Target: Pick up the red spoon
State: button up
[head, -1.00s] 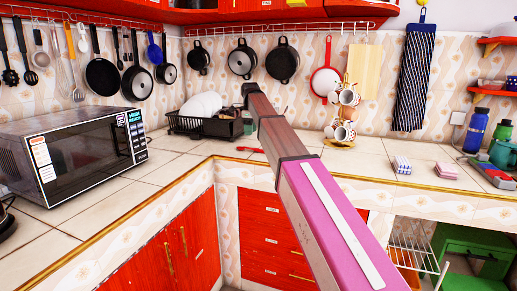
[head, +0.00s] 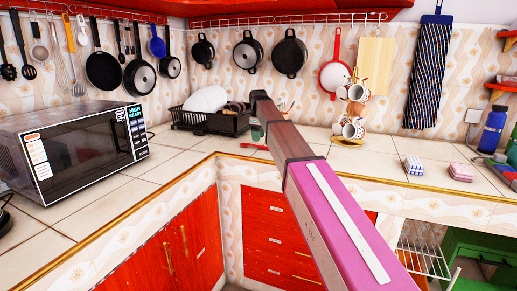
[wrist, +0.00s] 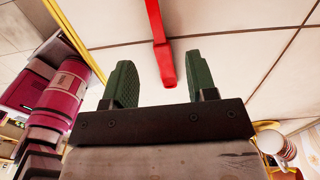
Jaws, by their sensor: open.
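A long thin red object, which looks like the red spoon (head: 254,147), lies on the tiled counter in front of the dish rack. In the wrist view the red spoon (wrist: 157,38) runs from the top edge down to a blunt end between my fingers; its other end is out of frame. My gripper (wrist: 163,80) is open, with a green finger on each side of that end and none visibly touching it. In the head view the green fingers of my gripper (head: 257,132) show just above the spoon, partly hidden by my arm.
A black dish rack (head: 205,124) with white plates stands behind the spoon. A mug tree (head: 350,138) stands to the right, sponges (head: 414,166) farther right. A microwave (head: 75,145) fills the left counter. Pans (head: 290,53) hang on the wall. The counter around the spoon is clear.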

notch_tip(320, 180, down, 4)
jog(key=shift+f, duration=0.25)
grip_shut()
jog(key=shift+r, duration=0.15)
jog(key=shift+r, duration=0.55)
notch_tip(320, 180, up, 3)
jog(key=shift+w+f, duration=0.1)
jog(key=shift+f, duration=0.05)
jog(key=s+a+r, duration=0.7)
jog(key=a, duration=0.1)
jog(key=shift+s+a, duration=0.4)
